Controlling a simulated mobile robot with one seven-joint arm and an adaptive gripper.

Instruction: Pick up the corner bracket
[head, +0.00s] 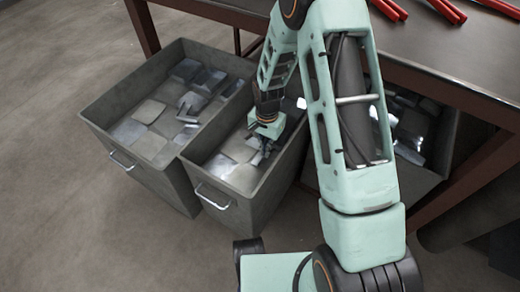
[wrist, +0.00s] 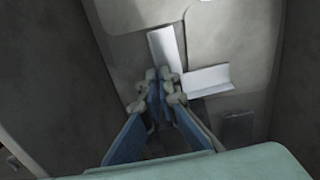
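My gripper (head: 262,149) reaches down into the middle grey bin (head: 226,217) in the head view. In the wrist view its two blue-padded fingers (wrist: 160,80) slant inward, with their tips close together. A pale, narrow angled metal piece (wrist: 166,48), which looks like a corner bracket, lies just beyond the tips. A second pale angled piece (wrist: 208,79) lies right beside the right fingertip. I cannot tell whether the tips grip either piece or whether the two are joined. The fingers and wrist hide part of the bin floor.
Flat grey sheets (wrist: 228,38) lie around the fingers. Bin walls (wrist: 40,75) stand close to the gripper. Another bin (head: 150,175) of metal pieces stands to the left, and one (head: 432,176) to the right under the workbench (head: 440,65). Red-handled items (head: 447,10) lie on the bench.

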